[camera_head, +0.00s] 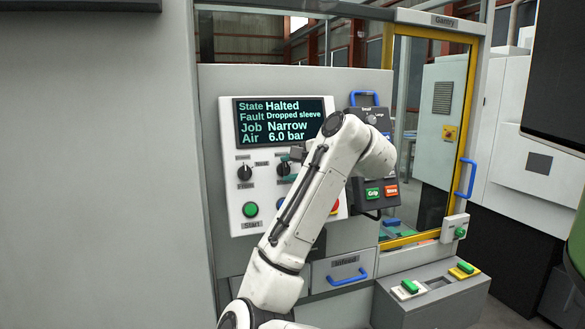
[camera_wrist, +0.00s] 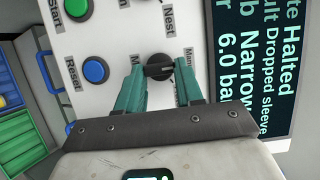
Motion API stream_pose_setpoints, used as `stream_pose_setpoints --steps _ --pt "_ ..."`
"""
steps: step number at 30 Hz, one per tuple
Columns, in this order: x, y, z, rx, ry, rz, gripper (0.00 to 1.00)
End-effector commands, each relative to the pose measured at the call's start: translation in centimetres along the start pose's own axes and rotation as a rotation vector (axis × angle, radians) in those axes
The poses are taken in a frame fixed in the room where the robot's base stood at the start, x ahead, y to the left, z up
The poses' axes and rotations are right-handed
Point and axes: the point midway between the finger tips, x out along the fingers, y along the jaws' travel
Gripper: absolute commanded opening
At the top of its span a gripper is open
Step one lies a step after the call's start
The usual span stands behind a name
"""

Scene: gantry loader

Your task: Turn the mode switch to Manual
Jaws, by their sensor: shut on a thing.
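The mode switch (camera_wrist: 159,66) is a round black knob on the light control panel (camera_head: 235,220). In the wrist view my gripper (camera_wrist: 161,82) has its two teal fingers on either side of it, shut on it. The knob's raised grip bar lies across the picture, from finger to finger; I cannot tell which position it points to. In the head view the switch (camera_head: 283,169) is the right knob, partly hidden by my arm and gripper.
A second black knob (camera_head: 245,173) sits to the left. Below are the green Start button (camera_head: 250,209) and the blue Reset button (camera_wrist: 95,70). The screen (camera_head: 279,121) reads Halted, Dropped sleeve, Narrow. A pendant (camera_head: 372,190) and a yellow-framed door (camera_head: 391,80) stand at the right.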

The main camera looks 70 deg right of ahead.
Motion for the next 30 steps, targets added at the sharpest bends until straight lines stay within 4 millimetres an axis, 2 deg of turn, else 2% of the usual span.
stream_pose_setpoints --steps 3,4,12,20,23,27,30 --pt "0.1 0.1 0.1 -0.002 -0.002 0.004 0.06" --pt "0.1 0.1 0.1 -0.002 -0.002 0.004 0.37" --pt "0.0 0.1 0.0 0.0 -0.001 0.002 0.62" --pt "-0.2 0.0 0.0 0.0 0.0 0.0 0.62" --pt "-0.9 -0.1 0.0 0.001 0.001 0.001 0.62" --pt "-3.2 -0.3 0.0 0.0 0.004 -0.001 0.62" --pt "-3.9 -0.5 -0.1 0.0 0.005 0.004 0.62"
